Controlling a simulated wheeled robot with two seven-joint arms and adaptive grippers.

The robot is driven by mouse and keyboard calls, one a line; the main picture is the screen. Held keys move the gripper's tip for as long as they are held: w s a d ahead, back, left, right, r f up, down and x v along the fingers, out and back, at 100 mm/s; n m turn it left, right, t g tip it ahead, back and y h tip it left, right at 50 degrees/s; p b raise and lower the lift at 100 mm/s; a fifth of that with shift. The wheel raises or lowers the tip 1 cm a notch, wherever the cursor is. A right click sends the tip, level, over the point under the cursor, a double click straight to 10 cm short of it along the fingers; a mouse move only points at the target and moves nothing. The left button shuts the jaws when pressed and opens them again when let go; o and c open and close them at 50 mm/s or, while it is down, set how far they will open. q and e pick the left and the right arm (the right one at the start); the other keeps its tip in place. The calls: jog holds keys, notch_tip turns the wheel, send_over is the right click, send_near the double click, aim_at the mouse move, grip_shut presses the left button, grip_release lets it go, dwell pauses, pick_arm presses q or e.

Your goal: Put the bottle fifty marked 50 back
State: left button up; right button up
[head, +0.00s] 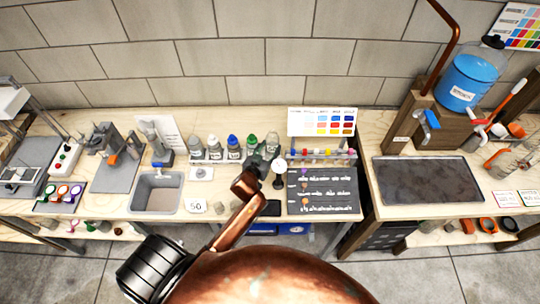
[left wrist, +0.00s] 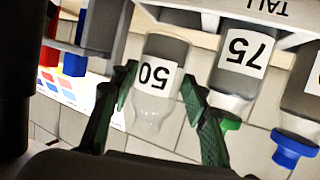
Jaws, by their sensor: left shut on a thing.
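The bottle marked 50 (left wrist: 155,85) is a clear bottle with grey contents and a white label. It shows no coloured cap. It also shows at the right end of the bottle row in the head view (head: 272,142). My left gripper (left wrist: 160,105) has its green fingers on either side of it and is shut on it; in the head view the gripper (head: 262,162) is dark and small. The wrist picture is upside down. The bottle's base is at the pale rack marked TALL (left wrist: 225,12); I cannot tell whether it rests there. My right gripper is not in view.
The bottle marked 75 (left wrist: 243,60) with a green cap is close beside, then a blue-capped bottle (left wrist: 300,110). A card reading 50 (head: 196,206) lies by the sink (head: 156,193). A dark board (head: 322,190) and a colour chart (head: 322,121) are to the right.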

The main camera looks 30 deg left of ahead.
aim_at(270, 154)
pick_arm(q)
jog(key=shift+f+b, duration=0.4)
jog(key=shift+f, duration=1.8)
jog(key=shift+f, duration=0.1)
jog(key=o, duration=1.3)
jog(key=p+v, duration=0.1)
jog(key=v, duration=1.1)
